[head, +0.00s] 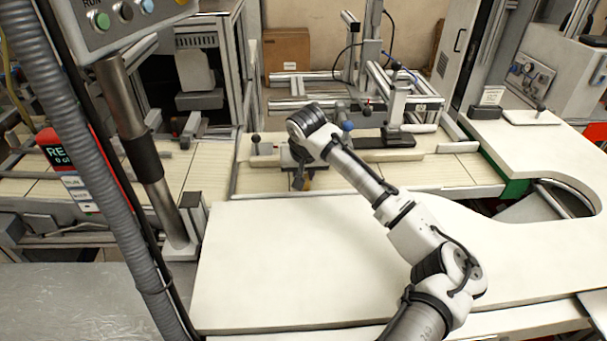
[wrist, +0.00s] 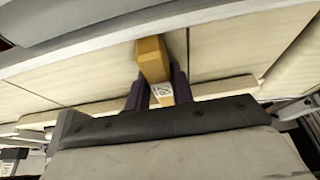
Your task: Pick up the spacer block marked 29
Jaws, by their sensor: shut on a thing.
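The spacer block (wrist: 153,60) is a yellow-brown, wood-like bar with a small white label on its near end. The print is small and turned, and I cannot read it surely. My gripper (wrist: 160,83) has its two dark fingers on either side of the block, shut on it. In the head view, my gripper (head: 299,181) points down over the far pale worktop, near its front edge. A small part of the block (head: 309,184) shows there beside the dark fingers; the rest is hidden. I cannot tell whether the block touches the surface.
A white table (head: 290,265) lies in front, clear apart from my arm above it. A metal frame with rails (head: 400,105) stands behind my gripper on the far worktop (head: 455,170). A grey post (head: 145,170) with a button panel (head: 125,18) stands at left.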

